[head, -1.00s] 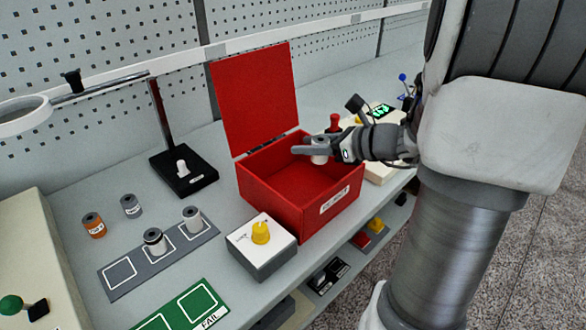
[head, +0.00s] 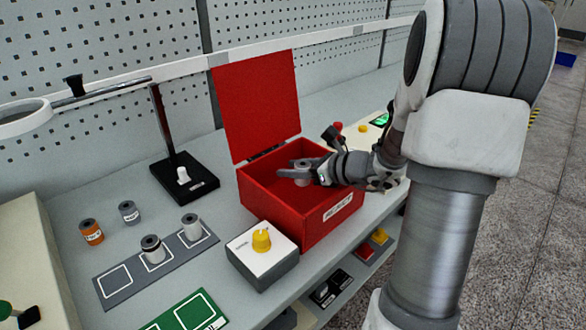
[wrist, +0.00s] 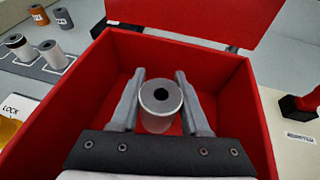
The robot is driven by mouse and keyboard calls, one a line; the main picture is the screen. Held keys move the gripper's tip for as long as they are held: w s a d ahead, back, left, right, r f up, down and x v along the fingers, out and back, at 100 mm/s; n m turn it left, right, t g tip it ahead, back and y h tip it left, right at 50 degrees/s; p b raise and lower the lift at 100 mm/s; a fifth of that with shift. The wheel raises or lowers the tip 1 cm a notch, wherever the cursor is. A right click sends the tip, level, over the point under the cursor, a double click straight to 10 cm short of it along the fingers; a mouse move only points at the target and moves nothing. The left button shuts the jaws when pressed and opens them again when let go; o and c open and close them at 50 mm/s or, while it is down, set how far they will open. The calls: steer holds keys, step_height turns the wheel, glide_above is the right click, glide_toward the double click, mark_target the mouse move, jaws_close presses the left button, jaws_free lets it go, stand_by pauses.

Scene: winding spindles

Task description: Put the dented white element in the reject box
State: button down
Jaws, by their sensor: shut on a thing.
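The white element (wrist: 161,118) is a short cylinder with a grey top and a dark centre hole. It sits upright between the two fingers of my gripper (wrist: 160,100), which is shut on it. No dent shows from these angles. The red reject box (wrist: 218,92) has its lid (head: 256,105) standing open at the back. In the head view, my gripper (head: 298,174) holds the element (head: 302,178) within the box opening, around rim height. In the wrist view, the red floor lies below the element.
Two white cylinders (head: 153,251) (head: 192,228) stand on a grey marked mat (head: 117,282). An orange (head: 91,233) and a grey cylinder (head: 129,213) stand behind it. A box with a yellow knob (head: 261,240) is close to the reject box's front left. A black stand (head: 185,182) is behind left.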

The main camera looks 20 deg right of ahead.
steer(key=shift+f+b, duration=0.5)
steer(key=shift+f, duration=0.15)
steer(key=shift+c, duration=1.9)
jaws_free()
steer(key=shift+r+p, duration=0.5)
steer(key=shift+r, duration=0.05)
steer(key=p+v, duration=0.2)
steer(key=v, duration=1)
steer(key=shift+r, duration=0.15)
